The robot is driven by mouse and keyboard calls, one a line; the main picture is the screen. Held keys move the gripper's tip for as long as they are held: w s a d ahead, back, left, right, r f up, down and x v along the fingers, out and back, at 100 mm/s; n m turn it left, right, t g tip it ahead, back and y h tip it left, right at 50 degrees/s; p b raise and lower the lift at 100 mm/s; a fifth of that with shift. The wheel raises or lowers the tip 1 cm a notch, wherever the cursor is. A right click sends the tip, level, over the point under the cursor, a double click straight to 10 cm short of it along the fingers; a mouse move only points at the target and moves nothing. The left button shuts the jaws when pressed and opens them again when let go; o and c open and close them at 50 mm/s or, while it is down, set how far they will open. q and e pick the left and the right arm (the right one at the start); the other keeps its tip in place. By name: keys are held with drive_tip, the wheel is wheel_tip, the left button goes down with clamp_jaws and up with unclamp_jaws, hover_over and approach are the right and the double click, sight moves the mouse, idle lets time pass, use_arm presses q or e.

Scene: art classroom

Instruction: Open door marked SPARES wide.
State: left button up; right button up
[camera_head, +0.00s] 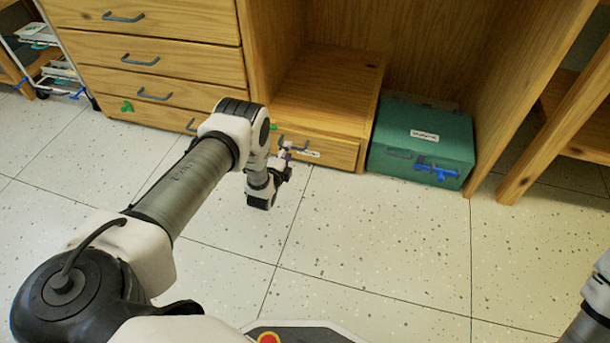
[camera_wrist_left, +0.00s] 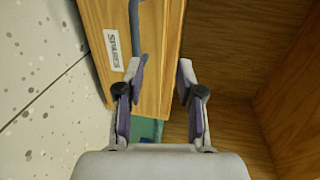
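The SPARES door is a low wooden front panel (camera_head: 335,153) below a wooden top, in the middle of the head view. It looks shut there, partly hidden by my arm. In the left wrist view its white SPARES label (camera_wrist_left: 114,50) is readable, beside a blue-grey bar handle (camera_wrist_left: 136,25). My left gripper (camera_head: 287,152) is close in front of the panel. In the left wrist view the gripper (camera_wrist_left: 156,80) has its fingers well apart, with the panel's wood beyond and between them. I cannot tell whether a finger touches it. My right gripper is out of view.
A green box (camera_head: 420,150) with blue latch (camera_head: 437,172) stands on the floor right of the panel. Wooden drawers (camera_head: 160,70) are left, a slanted wooden leg (camera_head: 560,125) right. The speckled tile floor (camera_head: 375,245) in front is clear.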

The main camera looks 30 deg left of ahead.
sight(292, 148)
use_arm(q)
drive_tip(key=w+f+b, duration=0.1)
drive_tip(key=w+b, duration=0.1)
drive_tip(key=w+a+f+b, duration=0.1)
drive_tip(key=w+f+b, duration=0.1)
drive_tip(key=w+a+f+b, duration=0.1)
drive_tip(key=w+f, duration=0.1)
drive_tip(key=shift+w+b, duration=0.25)
drive_tip(key=shift+b, duration=0.15)
drive_tip(key=shift+r, duration=0.15)
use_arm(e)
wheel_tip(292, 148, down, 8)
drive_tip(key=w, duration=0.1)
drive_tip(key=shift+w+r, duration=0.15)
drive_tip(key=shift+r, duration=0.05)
use_arm(q)
clamp_jaws()
